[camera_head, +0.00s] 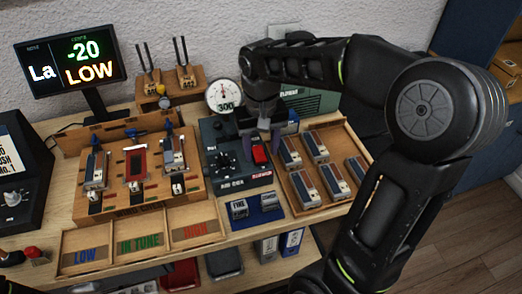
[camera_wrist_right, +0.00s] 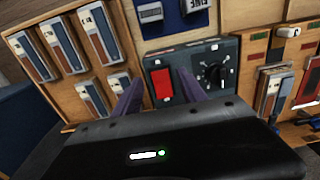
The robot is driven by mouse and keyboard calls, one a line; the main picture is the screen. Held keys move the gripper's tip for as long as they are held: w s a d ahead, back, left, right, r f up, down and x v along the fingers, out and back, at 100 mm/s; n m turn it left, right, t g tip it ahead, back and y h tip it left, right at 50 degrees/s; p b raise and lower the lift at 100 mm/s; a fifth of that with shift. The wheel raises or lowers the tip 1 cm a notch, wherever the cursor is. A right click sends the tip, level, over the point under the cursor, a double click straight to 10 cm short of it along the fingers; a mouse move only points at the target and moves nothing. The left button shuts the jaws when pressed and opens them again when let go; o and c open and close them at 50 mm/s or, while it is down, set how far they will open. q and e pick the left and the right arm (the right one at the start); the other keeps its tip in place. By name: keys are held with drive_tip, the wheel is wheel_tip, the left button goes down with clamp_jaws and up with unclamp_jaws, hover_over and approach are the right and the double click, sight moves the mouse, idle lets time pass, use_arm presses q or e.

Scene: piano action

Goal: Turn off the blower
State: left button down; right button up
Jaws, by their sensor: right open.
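The blower is a dark grey-green box (camera_head: 225,180) in the middle of the bench, with a red rocker switch (camera_head: 260,154) and a black knob (camera_head: 224,163). A round gauge (camera_head: 224,96) reading 300 stands at its back. My right gripper (camera_head: 261,140) is open over the box, close to the switch. In the right wrist view the red switch (camera_wrist_right: 161,83) shows between the two purple fingers, and the black knob (camera_wrist_right: 214,74) lies right of them. I cannot tell if the fingers touch the box.
A wooden tray (camera_head: 333,210) of reed blocks is right of the blower. A wooden stand (camera_head: 140,205) with several reeds is left. A screen (camera_head: 70,60) reads La, -20, LOW. Labelled bins (camera_head: 138,240) and a blue mat (camera_head: 255,222) with small blocks are in front.

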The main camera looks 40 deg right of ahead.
drive_tip(key=shift+f, duration=0.75)
clamp_jaws()
